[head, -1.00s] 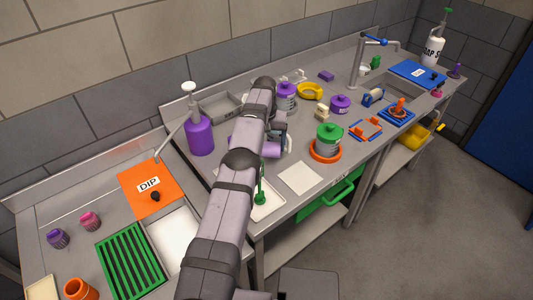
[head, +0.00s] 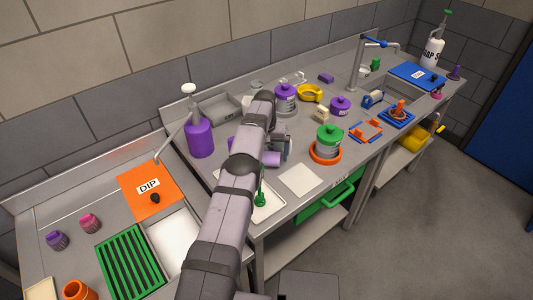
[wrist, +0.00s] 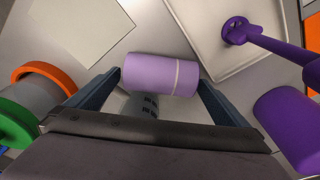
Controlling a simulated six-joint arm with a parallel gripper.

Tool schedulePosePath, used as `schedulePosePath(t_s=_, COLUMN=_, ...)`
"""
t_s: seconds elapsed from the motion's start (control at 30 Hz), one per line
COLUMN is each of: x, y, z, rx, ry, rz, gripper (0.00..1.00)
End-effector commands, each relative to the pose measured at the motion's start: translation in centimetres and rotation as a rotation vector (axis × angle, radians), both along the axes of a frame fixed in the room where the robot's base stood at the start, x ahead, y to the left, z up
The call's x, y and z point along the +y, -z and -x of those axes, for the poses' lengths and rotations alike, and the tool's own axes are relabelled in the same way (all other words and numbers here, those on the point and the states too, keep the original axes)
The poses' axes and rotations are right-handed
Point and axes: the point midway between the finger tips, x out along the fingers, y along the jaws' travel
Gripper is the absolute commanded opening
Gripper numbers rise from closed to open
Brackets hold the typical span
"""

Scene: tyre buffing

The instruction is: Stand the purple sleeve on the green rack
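The purple sleeve (wrist: 158,75) is a pale lavender cylinder with a light band near one end, lying on its side in the wrist view. In the head view the sleeve (head: 270,158) shows partly beside my arm, which hides the rest. My gripper (wrist: 160,78) has its fingers spread wide, one near each end of the sleeve; I cannot tell whether they touch it. In the head view my gripper (head: 281,148) is over the bench. The green rack (head: 131,263) is a slatted tray at the lower left of the head view, with no sleeve on it.
The white tray (wrist: 190,35) with a purple-handled tool lies beside the sleeve. A pale card (head: 300,180), a green-lidded can (head: 329,140) in an orange ring and a purple pump bottle (head: 200,137) stand nearby. An orange DIP lid (head: 135,197) lies near the rack.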

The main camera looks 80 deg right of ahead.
Motion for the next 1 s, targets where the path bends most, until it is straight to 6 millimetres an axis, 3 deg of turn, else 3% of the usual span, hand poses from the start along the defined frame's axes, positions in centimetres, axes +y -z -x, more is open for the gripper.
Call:
schedulePosePath(t_s=0.47, x=0.0, y=-1.6, z=0.0, rx=0.000, ry=0.000, rz=0.003, gripper=1.00)
schedulePosePath(t_s=0.63, x=0.4, y=-3.5, z=0.0, rx=0.000, ry=0.000, rz=0.002, gripper=1.00)
schedulePosePath(t_s=1.0, x=1.2, y=-10.1, z=0.0, rx=0.000, ry=0.000, rz=0.002, gripper=1.00)
